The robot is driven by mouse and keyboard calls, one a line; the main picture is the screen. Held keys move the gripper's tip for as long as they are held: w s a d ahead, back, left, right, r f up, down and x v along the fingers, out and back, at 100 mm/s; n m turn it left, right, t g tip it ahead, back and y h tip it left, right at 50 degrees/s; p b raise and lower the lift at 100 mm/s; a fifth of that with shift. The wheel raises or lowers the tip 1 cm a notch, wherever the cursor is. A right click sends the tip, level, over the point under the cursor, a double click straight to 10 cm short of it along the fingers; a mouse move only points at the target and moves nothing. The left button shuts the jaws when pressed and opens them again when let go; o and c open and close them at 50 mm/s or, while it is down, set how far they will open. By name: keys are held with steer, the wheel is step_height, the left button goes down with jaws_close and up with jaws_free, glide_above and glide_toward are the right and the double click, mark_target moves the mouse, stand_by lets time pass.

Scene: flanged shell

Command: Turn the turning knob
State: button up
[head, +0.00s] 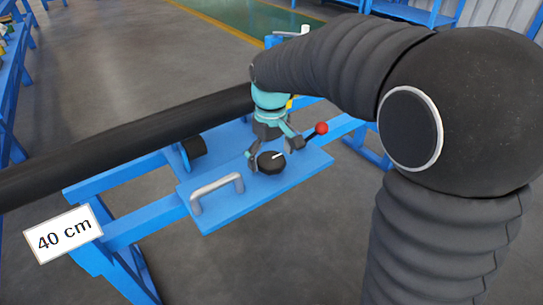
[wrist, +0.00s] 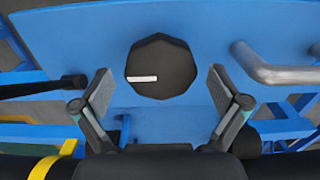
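The turning knob is a black, faceted knob (head: 271,162) with a white pointer line, on a blue panel (head: 222,217). In the wrist view the knob (wrist: 161,66) sits at the upper middle, its white line lying nearly level on its left part. My gripper (head: 272,155) is above the panel at the knob. In the wrist view my gripper (wrist: 159,92) is open, with one grey-padded finger on each side of the knob. Clear gaps show between both pads and the knob there. The knob is partly hidden by the gripper in the head view.
A grey metal handle (head: 216,190) stands on the panel left of the knob. A lever with a red ball (head: 321,128) is to the right. A thick black pipe (head: 120,146) runs behind the panel. A "40 cm" sign (head: 63,234) hangs at the left.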

mark_target(271, 159)
step_height(271, 159, up, 12)
stand_by(0.7)
